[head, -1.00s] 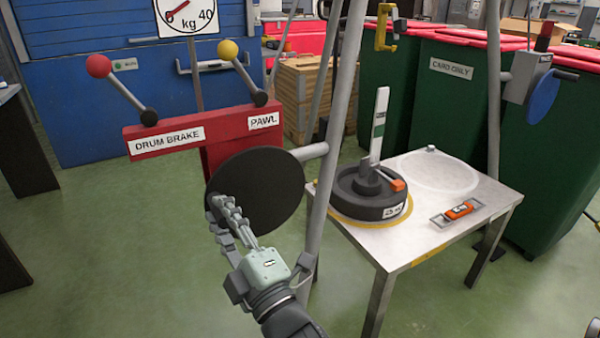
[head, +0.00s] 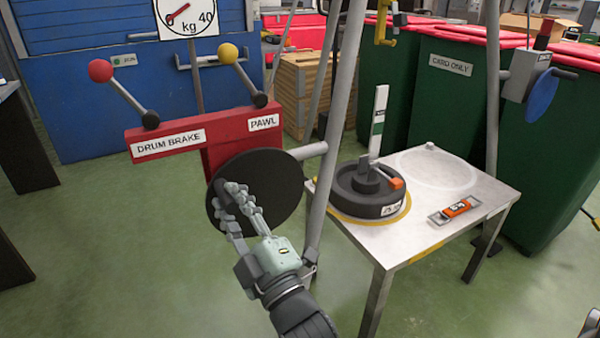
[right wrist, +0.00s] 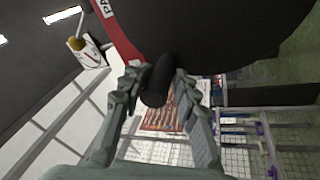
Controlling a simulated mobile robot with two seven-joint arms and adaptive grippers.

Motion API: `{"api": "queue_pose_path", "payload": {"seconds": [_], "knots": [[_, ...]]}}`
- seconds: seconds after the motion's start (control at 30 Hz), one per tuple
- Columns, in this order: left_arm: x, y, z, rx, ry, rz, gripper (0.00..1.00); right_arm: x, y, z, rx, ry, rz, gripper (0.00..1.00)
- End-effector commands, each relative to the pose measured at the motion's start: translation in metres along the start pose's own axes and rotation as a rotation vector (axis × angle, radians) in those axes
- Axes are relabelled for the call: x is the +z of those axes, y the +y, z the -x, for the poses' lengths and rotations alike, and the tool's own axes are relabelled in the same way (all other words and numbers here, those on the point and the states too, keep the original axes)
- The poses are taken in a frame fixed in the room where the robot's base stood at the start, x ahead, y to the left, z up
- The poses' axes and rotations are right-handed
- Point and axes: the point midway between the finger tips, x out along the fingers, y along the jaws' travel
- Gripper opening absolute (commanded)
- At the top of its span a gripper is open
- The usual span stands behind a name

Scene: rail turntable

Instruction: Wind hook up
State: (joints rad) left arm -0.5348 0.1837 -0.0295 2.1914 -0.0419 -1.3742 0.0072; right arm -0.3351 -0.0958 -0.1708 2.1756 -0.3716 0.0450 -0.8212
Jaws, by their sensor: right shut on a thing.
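The black winding disc (head: 275,195) stands upright beside a tripod leg, under the red bar. My right gripper (head: 238,192) is at the disc's left part, shut on its black crank handle (right wrist: 157,82). In the right wrist view the handle sits between the two fingers, and the disc (right wrist: 230,40) is behind it. The yellow hook (head: 385,25) hangs above the table, cut off by the top of the head view. Below it, apart from it, a round black weight (head: 352,208) with an upright post sits on the table. My left gripper is not in view.
The red bar (head: 190,138) carries a red-knobbed drum brake lever (head: 120,88) and a yellow-knobbed pawl lever (head: 243,75). A dial (head: 188,14) reads near zero. The metal table (head: 440,185) holds an orange level (head: 457,209). Tripod legs (head: 335,130) stand close to my right arm.

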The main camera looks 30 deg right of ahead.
Motion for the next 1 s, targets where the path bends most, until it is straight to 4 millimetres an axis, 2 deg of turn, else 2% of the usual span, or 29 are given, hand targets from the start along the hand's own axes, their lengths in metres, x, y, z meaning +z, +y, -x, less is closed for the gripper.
{"api": "queue_pose_path", "payload": {"seconds": [0.03,0.23,0.6,0.93,0.97,1.0], "knots": [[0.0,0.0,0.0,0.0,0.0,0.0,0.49,-0.005,0.002,-0.002,0.043,-0.084,-0.121,0.0],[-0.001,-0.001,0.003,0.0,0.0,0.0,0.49,-0.005,0.004,-0.003,0.047,-0.092,-0.149,0.0],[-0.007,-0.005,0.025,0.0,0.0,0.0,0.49,0.001,0.025,-0.007,0.102,-0.152,-0.39,0.0],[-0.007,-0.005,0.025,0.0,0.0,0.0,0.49,0.003,0.024,-0.006,0.107,-0.158,-0.421,0.0],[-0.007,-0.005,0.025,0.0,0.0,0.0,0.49,0.002,0.024,-0.006,0.107,-0.158,-0.421,0.3],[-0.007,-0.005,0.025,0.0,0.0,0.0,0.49,0.002,0.024,-0.007,0.107,-0.158,-0.422,0.35]]}}
